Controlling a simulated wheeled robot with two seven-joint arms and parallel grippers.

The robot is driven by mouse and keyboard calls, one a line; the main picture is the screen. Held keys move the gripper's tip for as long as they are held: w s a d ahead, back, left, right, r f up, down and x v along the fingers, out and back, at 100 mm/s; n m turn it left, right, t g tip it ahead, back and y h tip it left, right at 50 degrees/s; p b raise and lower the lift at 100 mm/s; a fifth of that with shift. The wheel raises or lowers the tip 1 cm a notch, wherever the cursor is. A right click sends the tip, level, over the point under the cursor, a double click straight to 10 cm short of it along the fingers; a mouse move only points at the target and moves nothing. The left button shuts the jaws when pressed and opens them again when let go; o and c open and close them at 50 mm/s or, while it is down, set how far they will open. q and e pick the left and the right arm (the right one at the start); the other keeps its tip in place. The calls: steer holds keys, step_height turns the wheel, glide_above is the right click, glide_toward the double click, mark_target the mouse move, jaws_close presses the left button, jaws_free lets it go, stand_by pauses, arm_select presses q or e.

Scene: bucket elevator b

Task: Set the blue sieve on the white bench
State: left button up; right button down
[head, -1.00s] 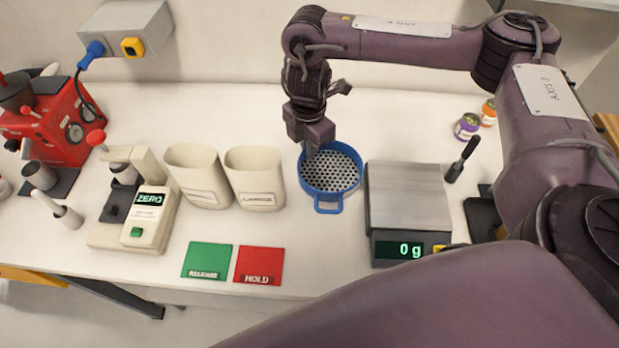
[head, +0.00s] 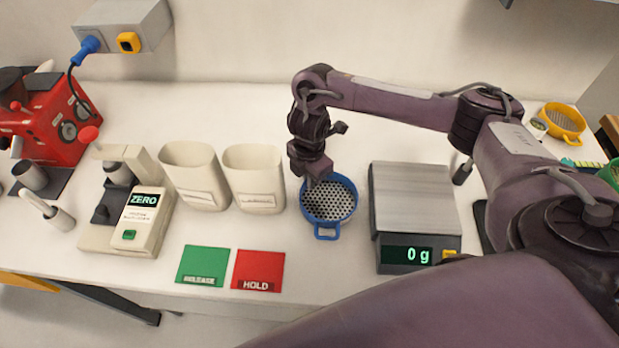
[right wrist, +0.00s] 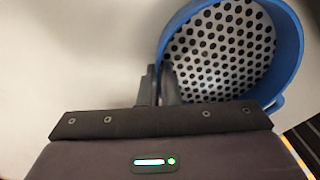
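The blue sieve (head: 329,200) has a perforated grey bottom and a small loop handle toward the front. It is level over the white bench (head: 340,262), between the cream cups and the scale. I cannot tell whether its underside touches the bench. My right gripper (head: 314,180) is at the sieve's back-left rim. In the right wrist view its fingers (right wrist: 161,88) are close together, one on each side of the rim of the sieve (right wrist: 292,45). My left gripper is not in view.
Two cream cups (head: 195,178) stand left of the sieve. A scale (head: 415,200) reading 0 g stands close on its right. Green (head: 203,266) and red (head: 258,270) mats lie in front. A yellow sieve (head: 563,122) is at the back right. Bench behind is clear.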

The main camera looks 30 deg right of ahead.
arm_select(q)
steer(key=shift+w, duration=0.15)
arm_select(e)
steer(key=shift+f, duration=0.15)
steer(key=c, duration=1.6)
jaws_free()
steer(key=shift+c, duration=0.2)
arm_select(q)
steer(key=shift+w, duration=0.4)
